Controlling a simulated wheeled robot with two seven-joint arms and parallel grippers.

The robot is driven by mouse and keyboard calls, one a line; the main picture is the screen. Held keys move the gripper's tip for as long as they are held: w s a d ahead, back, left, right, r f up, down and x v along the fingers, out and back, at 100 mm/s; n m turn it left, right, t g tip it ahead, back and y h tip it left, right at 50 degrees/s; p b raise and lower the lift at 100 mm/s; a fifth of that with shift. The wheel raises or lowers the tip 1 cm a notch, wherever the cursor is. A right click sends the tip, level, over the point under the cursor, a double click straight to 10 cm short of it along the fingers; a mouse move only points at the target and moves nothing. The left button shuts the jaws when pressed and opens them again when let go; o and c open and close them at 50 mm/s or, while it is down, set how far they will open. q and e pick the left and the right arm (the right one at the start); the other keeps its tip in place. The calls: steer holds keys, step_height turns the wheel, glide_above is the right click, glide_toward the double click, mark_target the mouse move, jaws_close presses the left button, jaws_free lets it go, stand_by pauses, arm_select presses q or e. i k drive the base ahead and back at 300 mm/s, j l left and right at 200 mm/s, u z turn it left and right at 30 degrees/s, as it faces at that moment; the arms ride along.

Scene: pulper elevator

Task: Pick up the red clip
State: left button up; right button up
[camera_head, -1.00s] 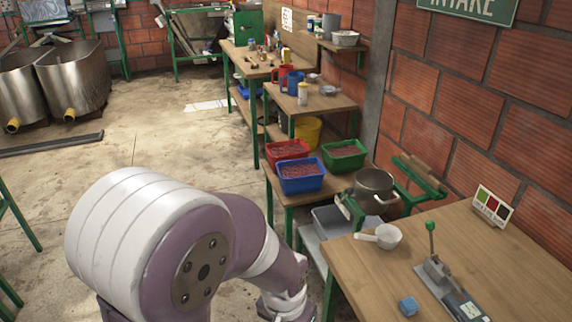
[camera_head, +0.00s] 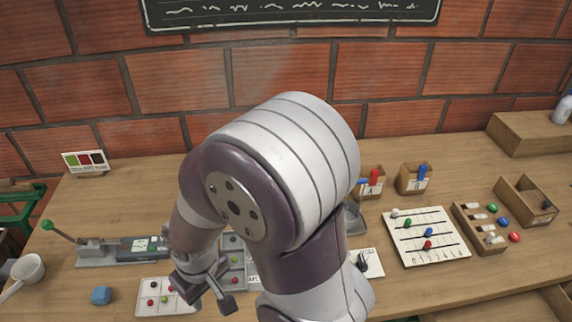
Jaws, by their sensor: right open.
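Two red pieces could be the red clip, and I cannot tell which it is. One red piece (camera_head: 427,245) sits on the white lined board (camera_head: 450,255), near a blue piece (camera_head: 429,232) and a green piece (camera_head: 408,223). Another, an upright red piece (camera_head: 375,177), stands in a small brown box at the back of the table. My right gripper (camera_head: 205,293) is open, low over the left-centre of the table, well left of both red pieces. My right arm covers the middle of the table. My left gripper is not in view.
A second small box (camera_head: 410,184) holds a blue piece. A brown tray (camera_head: 478,228) with coloured buttons and an open box (camera_head: 527,200) stand at the right.

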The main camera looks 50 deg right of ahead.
mark_target(374, 173)
steer(key=z, duration=2.45)
steer(key=i+l+z, duration=0.6)
steer(key=k, duration=0.05)
